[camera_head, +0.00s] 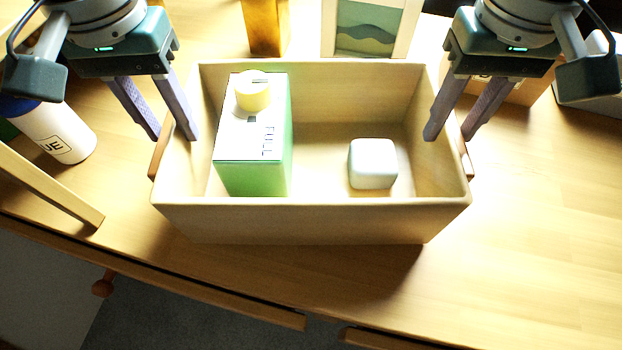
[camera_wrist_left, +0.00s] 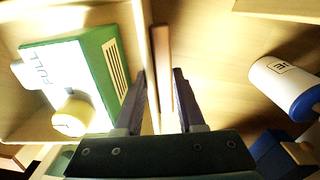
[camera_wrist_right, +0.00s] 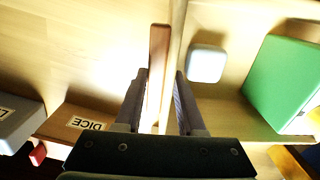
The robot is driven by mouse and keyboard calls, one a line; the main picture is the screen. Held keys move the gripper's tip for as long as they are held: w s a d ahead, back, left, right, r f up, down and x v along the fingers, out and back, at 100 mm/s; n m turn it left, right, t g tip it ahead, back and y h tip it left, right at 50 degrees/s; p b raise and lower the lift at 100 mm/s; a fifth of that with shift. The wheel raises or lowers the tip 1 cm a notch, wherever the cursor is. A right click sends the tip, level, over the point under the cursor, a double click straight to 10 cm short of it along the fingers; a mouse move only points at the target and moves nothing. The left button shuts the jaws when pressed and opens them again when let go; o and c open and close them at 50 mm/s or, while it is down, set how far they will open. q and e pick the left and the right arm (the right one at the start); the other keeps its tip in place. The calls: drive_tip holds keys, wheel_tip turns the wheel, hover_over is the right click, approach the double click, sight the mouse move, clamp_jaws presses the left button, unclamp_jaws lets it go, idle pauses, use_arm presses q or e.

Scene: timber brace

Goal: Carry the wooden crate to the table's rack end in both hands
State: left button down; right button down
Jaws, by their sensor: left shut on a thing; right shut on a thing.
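The wooden crate (camera_head: 310,222) is in the middle of the head view, upright, with wooden handle strips on its two short sides. Inside it stand a green and white carton (camera_head: 253,150) with a yellow cap, at the left, and a white rounded block (camera_head: 373,164), at the right. My left gripper (camera_head: 176,138) is shut on the crate's left wall, one finger inside and one outside by the handle strip (camera_wrist_left: 161,60). My right gripper (camera_head: 449,139) is shut on the right wall likewise, by its handle strip (camera_wrist_right: 158,70). I cannot tell whether the crate's base touches the table.
On the table (camera_head: 540,230), a white bottle (camera_head: 60,130) with a blue cap and a slanting wooden bar (camera_head: 50,187) are left of the crate. A picture frame (camera_head: 368,28) and an amber object (camera_head: 266,27) stand behind. A box labelled DICE (camera_wrist_right: 85,122) is beyond the right wall. The front right is clear.

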use_arm(q)
drive_tip(key=shift+f+b, duration=0.3)
drive_tip(key=shift+f, duration=0.25)
use_arm(e)
drive_tip(key=shift+f, duration=0.5)
use_arm(q)
drive_tip(key=c, duration=0.5)
unclamp_jaws()
drive_tip(key=shift+r, duration=0.2)
use_arm(e)
drive_tip(key=c, duration=0.5)
unclamp_jaws()
drive_tip(key=shift+r, duration=0.15)
drive_tip(key=shift+r, duration=0.25)
use_arm(q)
wheel_tip(320, 180, up, 12)
use_arm(e)
wheel_tip(320, 180, up, 12)
drive_tip(key=shift+f, duration=0.2)
